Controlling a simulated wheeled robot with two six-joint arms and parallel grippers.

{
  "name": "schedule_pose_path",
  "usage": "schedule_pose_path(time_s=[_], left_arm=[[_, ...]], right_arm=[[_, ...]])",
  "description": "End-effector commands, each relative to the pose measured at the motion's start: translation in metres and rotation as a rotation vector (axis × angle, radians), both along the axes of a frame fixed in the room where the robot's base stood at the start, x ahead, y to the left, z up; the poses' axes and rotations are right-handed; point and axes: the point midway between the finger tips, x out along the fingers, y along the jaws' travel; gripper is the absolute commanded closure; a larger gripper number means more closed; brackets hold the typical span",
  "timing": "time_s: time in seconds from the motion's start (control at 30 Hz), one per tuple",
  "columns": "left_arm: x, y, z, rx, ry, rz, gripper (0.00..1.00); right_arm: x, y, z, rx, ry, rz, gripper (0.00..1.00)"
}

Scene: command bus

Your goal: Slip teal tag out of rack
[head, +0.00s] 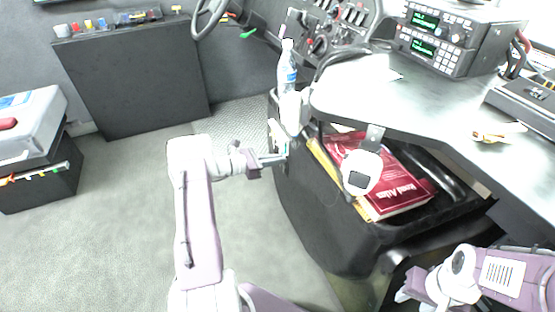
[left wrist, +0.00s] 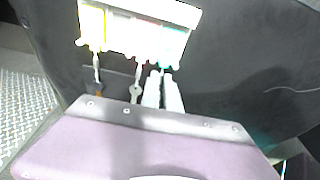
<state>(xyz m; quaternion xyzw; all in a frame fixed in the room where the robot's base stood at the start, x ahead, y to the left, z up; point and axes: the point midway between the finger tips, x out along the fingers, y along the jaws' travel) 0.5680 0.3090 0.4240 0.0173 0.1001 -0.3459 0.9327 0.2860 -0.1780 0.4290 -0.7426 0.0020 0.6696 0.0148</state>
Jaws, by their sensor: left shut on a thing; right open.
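A small white rack (left wrist: 150,8) is fixed to the side of the black console; it also shows in the head view (head: 277,133). Tags hang in it, a yellow one (left wrist: 92,27) at the left, with keys (left wrist: 136,92) dangling below. The teal tag (left wrist: 166,58) is at the right part of the rack, mostly washed out by glare. My left gripper (head: 280,158) is below the rack, its two fingers (left wrist: 162,78) close together and shut on the teal tag's lower end. My right gripper (head: 404,294) is open at the lower right, away from the rack.
A water bottle (head: 287,70) and a white cup (head: 290,112) stand above the rack. A red book (head: 385,180) lies in the console's open bin. A desk (head: 440,115) with a radio (head: 440,38) is at the right.

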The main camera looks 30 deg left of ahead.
Motion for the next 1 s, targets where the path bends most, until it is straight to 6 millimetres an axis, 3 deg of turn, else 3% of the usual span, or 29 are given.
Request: schedule_pose_path(time_s=[0.47, 1.0], left_arm=[[-0.001, 0.001, 0.001, 0.0, 0.0, 0.0, 1.0], [-0.016, 0.014, 0.001, 0.0, 0.0, 0.001, 1.0]], right_arm=[[0.0, 0.0, 0.003, 0.0, 0.0, 0.0, 0.58], [0.0, 0.0, 0.008, 0.0, 0.0, 0.0, 0.58]])
